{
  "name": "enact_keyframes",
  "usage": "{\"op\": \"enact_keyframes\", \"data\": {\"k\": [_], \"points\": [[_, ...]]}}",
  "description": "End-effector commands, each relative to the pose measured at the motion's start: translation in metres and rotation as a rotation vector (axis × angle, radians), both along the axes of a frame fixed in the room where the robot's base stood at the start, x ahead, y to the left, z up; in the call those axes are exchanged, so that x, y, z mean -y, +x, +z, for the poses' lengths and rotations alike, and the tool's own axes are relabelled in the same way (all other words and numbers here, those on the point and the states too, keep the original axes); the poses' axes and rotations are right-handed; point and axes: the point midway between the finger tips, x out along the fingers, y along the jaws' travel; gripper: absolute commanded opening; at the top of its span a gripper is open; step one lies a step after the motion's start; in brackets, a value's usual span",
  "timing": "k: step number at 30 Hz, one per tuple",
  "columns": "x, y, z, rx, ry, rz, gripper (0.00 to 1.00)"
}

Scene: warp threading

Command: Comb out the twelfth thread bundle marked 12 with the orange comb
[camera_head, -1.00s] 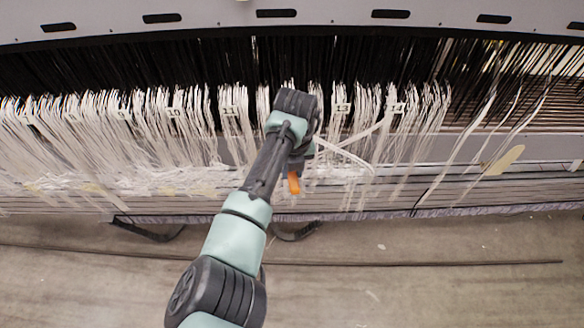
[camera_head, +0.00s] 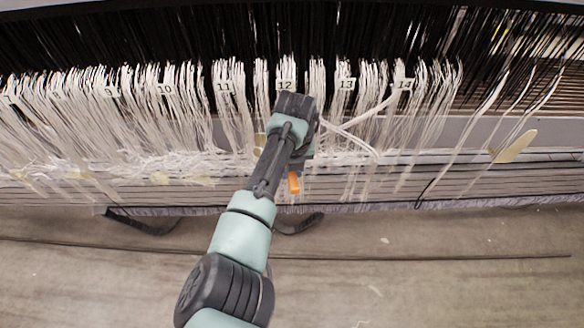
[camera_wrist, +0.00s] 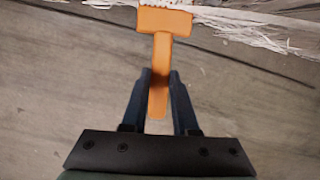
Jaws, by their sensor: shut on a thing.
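The white thread bundle marked 12 (camera_head: 288,70) hangs at the middle of the row in the head view, its number tag showing just above my wrist; its lower part is hidden behind my arm. My gripper (camera_wrist: 159,84) is shut on the handle of the orange comb (camera_wrist: 164,20). In the wrist view the comb head points away from the jaws, with white threads at its teeth at the top edge. In the head view only a small orange part of the comb (camera_head: 294,183) shows below my wrist.
Bundles marked 11 (camera_head: 225,86) and 13 (camera_head: 346,84) hang close on either side. Bundle 14 (camera_head: 405,84) is farther right, with a loose white strand crossing toward my wrist. A tan piece (camera_head: 514,147) lies at the right. Floor below is mostly clear.

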Motion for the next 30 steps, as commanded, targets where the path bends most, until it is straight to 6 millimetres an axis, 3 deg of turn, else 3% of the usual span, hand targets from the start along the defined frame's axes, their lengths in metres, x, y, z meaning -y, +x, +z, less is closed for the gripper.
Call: {"op": "enact_keyframes", "data": {"k": [3,10,18,30], "points": [[0.0,0.001,-0.018,0.003,-0.001,0.001,0.0],[0.0,0.001,-0.026,0.003,-0.001,0.001,0.0],[0.0,0.002,-0.055,0.002,0.0,0.0,0.0],[0.0,0.0,-0.054,0.0,0.0,0.0,0.0]]}}
